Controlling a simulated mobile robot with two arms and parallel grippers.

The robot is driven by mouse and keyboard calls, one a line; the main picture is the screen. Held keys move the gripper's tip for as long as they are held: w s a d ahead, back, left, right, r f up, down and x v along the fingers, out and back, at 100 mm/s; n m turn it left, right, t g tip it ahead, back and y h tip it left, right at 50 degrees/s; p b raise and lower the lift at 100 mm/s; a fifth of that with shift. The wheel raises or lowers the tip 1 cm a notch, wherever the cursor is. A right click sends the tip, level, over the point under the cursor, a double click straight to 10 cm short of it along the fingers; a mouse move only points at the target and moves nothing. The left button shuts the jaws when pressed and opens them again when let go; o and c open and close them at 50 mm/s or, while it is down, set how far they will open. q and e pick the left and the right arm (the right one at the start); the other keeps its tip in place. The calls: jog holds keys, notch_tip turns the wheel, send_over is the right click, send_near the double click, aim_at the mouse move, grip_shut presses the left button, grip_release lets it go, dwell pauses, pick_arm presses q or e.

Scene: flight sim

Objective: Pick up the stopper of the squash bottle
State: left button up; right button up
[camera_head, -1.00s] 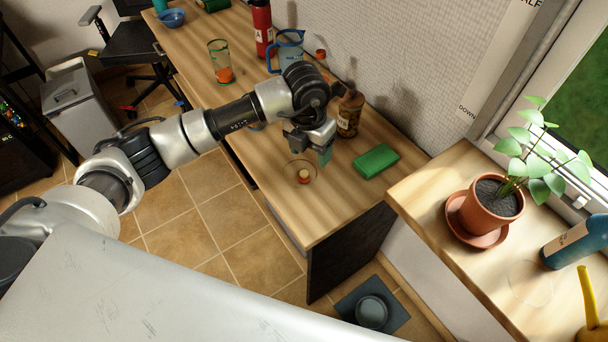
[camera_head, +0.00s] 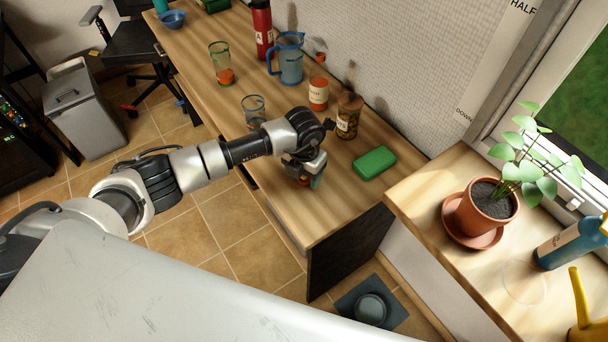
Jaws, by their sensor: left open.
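An orange bottle with a white label (camera_head: 318,92) stands near the wall. A small orange-red piece (camera_head: 320,57) shows at its top; I cannot read the label. My left gripper (camera_head: 309,181) is open and points down low over the front part of the counter. A small red piece (camera_head: 304,182) shows at its fingertips, where a clear round dish held a small red-and-pale stopper-like piece a second ago. The gripper now hides most of that dish, and I cannot tell whether the fingers touch the piece. My right gripper is not in view.
A brown-lidded jar (camera_head: 347,116) and a green box (camera_head: 375,163) stand close beside my left gripper. A blue-rimmed glass (camera_head: 254,110) stands behind my forearm. A blue jug (camera_head: 288,60), a red bottle (camera_head: 262,28) and a green-rimmed glass (camera_head: 221,64) are farther back.

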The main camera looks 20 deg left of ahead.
pick_arm(q)
jog(key=shift+f, duration=0.1)
jog(key=shift+c, duration=0.3)
jog(key=c, duration=0.9)
